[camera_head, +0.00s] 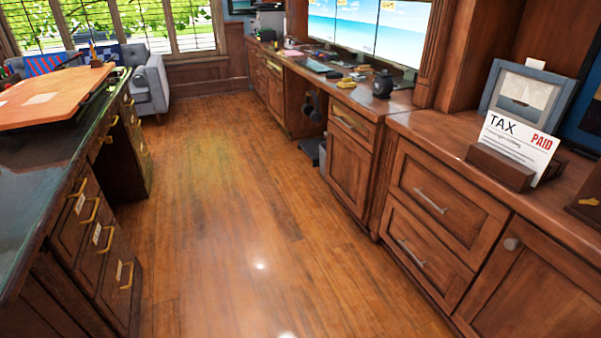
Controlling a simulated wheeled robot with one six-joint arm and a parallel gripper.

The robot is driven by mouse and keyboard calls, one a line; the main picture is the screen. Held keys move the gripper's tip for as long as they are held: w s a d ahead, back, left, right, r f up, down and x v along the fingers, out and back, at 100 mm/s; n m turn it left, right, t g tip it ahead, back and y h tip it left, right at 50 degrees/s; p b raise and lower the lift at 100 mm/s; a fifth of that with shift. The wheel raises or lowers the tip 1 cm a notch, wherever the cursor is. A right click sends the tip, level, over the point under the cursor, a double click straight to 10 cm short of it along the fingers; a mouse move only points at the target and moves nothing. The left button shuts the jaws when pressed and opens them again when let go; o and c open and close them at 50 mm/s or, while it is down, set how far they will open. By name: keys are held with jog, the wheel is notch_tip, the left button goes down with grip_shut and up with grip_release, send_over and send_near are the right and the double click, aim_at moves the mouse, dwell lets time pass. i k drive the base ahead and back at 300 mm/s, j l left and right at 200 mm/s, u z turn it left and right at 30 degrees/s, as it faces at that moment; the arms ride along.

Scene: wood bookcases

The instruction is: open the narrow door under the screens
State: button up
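The screens (369,28) show a beach scene above the wooden counter on the right. Below their right part, a narrow panelled door (348,172) sits under a drawer (351,124) with a metal handle. The door looks shut, and I cannot make out a handle on it. Another narrow wooden front (276,97) is farther back, left of the dark knee space; it looks shut too. My gripper is not in view.
The wood floor (235,220) between the two furniture rows is clear. A dark-topped desk (75,200) with brass handles stands on the left. Wide drawers (430,205) and a knobbed door (535,285) are near right. A grey armchair (150,85) stands at the back.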

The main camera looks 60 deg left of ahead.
aim_at(348, 164)
jog(key=u, duration=1.6)
jog(key=i+j+z, duration=0.15)
jog(key=i+j, duration=0.2)
jog(key=i+j+z, duration=0.1)
jog(key=i+j, duration=0.25)
jog(key=i, duration=0.15)
jog(key=i+j+z, duration=0.15)
jog(key=i+j, duration=0.25)
jog(key=i+j+z, duration=0.1)
jog(key=i+j, duration=0.25)
jog(key=j, duration=0.15)
jog(key=i+j+z, duration=0.15)
jog(key=i+j, duration=0.25)
jog(key=i+j+z, duration=0.1)
jog(key=i+j, duration=0.2)
jog(key=j, duration=0.3)
jog(key=i+l, duration=0.3)
jog(key=i+z, duration=0.05)
